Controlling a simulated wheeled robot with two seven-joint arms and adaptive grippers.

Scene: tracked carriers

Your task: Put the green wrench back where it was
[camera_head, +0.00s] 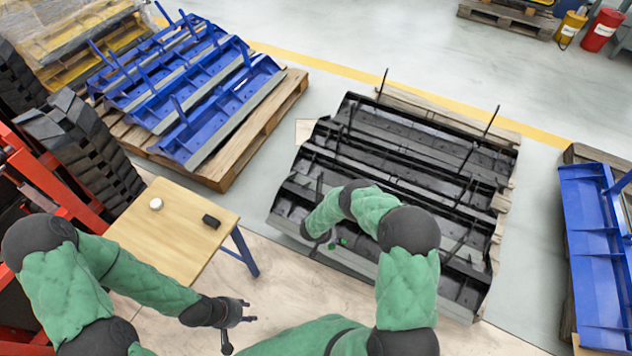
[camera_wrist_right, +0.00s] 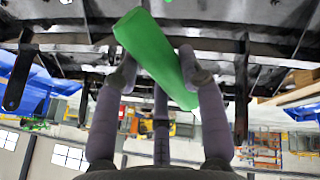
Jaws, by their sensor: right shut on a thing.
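The green wrench (camera_wrist_right: 150,48) is held between the fingers of my right gripper (camera_wrist_right: 158,66). It lies slantwise across the fingers in the right wrist view, and its lower end sticks out beyond the right finger. In the head view only small green bits of the wrench (camera_head: 343,242) show beside my right gripper (camera_head: 332,242), over the front left part of the black carriers (camera_head: 400,150). Whether the wrench touches a carrier cannot be told. My left gripper (camera_head: 246,311) is open and empty, low in front of the small wooden table (camera_head: 160,245).
The table holds a white round object (camera_head: 156,203) and a small black block (camera_head: 211,221). Blue carriers (camera_head: 190,85) lie on a pallet (camera_head: 250,130) behind it. Thin upright rods (camera_head: 383,82) stand up from the black carriers. More blue carriers (camera_head: 598,240) are at the right.

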